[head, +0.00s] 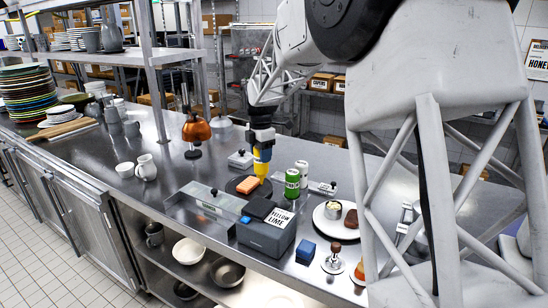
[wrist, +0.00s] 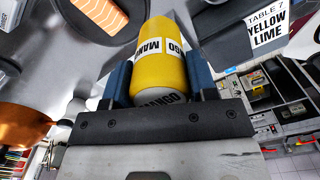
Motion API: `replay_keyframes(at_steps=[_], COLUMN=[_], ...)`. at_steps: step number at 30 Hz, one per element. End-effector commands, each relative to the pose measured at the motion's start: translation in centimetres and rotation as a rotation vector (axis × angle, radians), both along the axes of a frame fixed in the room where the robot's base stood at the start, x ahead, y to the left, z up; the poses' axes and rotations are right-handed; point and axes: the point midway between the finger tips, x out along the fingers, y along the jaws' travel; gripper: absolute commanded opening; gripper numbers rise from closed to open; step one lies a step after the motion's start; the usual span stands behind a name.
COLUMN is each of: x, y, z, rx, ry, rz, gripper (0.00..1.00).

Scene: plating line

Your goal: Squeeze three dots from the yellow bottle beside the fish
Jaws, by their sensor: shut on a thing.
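The yellow bottle (head: 261,167) hangs tip-down in my gripper (head: 262,146), over the right part of a dark round plate (head: 256,193). In the wrist view the bottle (wrist: 163,55) sits between the two blue fingers and its label reads MANGO. My gripper (wrist: 155,85) is shut on it. The fish, an orange salmon piece (head: 241,184), lies on the plate just left of the bottle tip. It also shows at the top left of the wrist view (wrist: 103,12). The tip is hidden in the wrist view; no dots can be made out.
A dark grey box (head: 265,236) with a YELLOW LIME ticket (head: 281,217) stands in front of the plate. A green can (head: 292,184) and a pale can (head: 302,169) stand close on the right. A white plate (head: 322,225) with food and a blue block (head: 305,253) are farther right. A copper lamp (head: 196,130) stands left.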

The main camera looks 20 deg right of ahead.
Motion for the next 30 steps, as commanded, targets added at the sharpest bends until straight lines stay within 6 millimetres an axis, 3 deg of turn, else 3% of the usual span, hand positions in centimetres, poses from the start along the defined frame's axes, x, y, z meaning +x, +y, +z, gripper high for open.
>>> replay_keyframes(at_steps=[6, 15, 21, 30], x=[4.4, 9.5, 11.3, 11.9], y=[3.2, 7.6, 9.4, 10.1], z=[-0.9, -2.3, -2.9, -3.1], rx=[0.0, 0.0, 0.0, 0.0], ry=[0.0, 0.0, 0.0, 0.0], rz=[0.002, 0.001, 0.0, -0.001], gripper=[0.41, 0.41, 0.41, 0.41])
